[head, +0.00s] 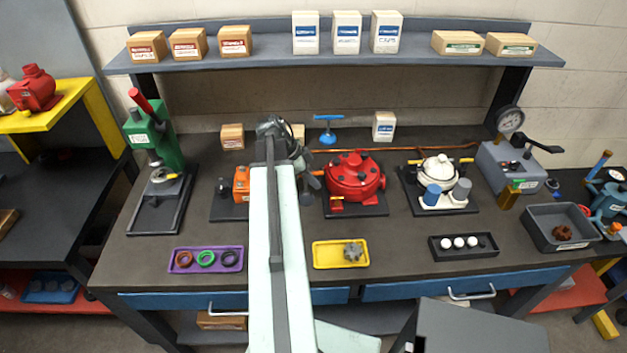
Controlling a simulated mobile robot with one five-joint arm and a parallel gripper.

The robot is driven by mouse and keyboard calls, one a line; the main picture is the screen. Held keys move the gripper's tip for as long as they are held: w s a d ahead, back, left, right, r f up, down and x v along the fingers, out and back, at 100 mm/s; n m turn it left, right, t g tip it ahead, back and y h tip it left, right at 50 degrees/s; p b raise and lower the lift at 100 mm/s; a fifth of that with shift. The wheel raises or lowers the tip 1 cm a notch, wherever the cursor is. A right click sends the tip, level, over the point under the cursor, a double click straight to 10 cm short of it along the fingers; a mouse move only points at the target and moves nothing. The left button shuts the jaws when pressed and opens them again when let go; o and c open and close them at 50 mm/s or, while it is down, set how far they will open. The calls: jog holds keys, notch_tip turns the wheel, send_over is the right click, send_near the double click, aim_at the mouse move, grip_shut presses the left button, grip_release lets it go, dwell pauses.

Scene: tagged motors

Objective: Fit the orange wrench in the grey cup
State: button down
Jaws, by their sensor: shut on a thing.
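My gripper (300,157) is over the back middle of the bench, between the orange machine and the red machine. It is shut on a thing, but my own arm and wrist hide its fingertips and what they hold. I cannot clearly make out the orange wrench anywhere in the head view. A small grey cup (462,189) stands at the right end of a white holder, beside a blue cup (433,196), in front of the white machine. My gripper is well to the left of it and apart from it.
The orange machine (241,184), red machine (354,175) and white machine (436,168) stand in a row. A thin copper-coloured rod (400,148) runs behind them. A purple tray (206,270), yellow tray (340,264) and grey bin (566,245) are nearer.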

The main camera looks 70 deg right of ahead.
aim_at(314, 172)
jog(key=shift+f+b, duration=0.3)
jog(key=shift+f, duration=0.1)
jog(key=c, duration=1.3)
grip_release()
jog(key=shift+r, duration=0.1)
notch_tip(314, 172, up, 6)
jog(key=p, duration=0.6)
